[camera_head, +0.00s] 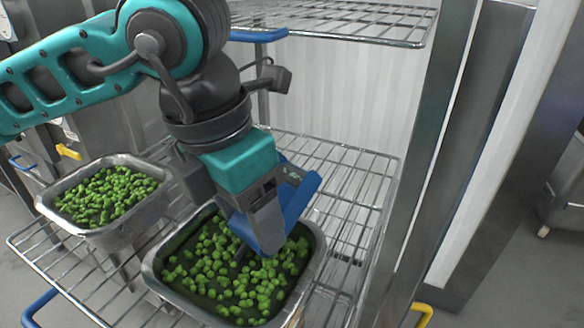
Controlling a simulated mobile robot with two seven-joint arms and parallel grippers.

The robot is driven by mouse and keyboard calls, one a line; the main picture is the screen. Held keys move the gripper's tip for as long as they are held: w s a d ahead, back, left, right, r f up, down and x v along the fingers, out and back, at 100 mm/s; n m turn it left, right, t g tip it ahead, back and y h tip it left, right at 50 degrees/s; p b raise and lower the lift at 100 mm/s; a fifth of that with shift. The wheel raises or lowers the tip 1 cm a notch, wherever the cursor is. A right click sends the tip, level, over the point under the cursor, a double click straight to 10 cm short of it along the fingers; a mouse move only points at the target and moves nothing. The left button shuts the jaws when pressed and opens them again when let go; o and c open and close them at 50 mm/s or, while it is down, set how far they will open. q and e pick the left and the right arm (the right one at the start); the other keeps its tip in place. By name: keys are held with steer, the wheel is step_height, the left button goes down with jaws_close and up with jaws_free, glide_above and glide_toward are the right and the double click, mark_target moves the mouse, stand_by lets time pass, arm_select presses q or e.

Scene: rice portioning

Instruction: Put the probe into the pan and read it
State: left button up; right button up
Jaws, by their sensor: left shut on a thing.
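My left gripper (266,222) comes down from above and is shut on a blue probe (304,196). Its fingers cover part of the probe. Gripper and probe are over the nearer metal pan (155,272), which holds many green pieces like peas or sprouts. The probe's tip is hidden or too small to make out, so I cannot tell whether it is in the food. No reading shows on the probe. My right gripper is not in view.
A second metal pan (152,214) with green pieces stands to the left on the same wire shelf (350,180). Another wire shelf (340,22) is above. A steel post (425,150) stands to the right. The shelf behind the nearer pan is bare.

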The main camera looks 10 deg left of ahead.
arm_select(q)
step_height(320, 180, up, 5)
steer(key=shift+p, duration=1.15)
step_height(320, 180, up, 5)
steer(key=shift+f, duration=0.1)
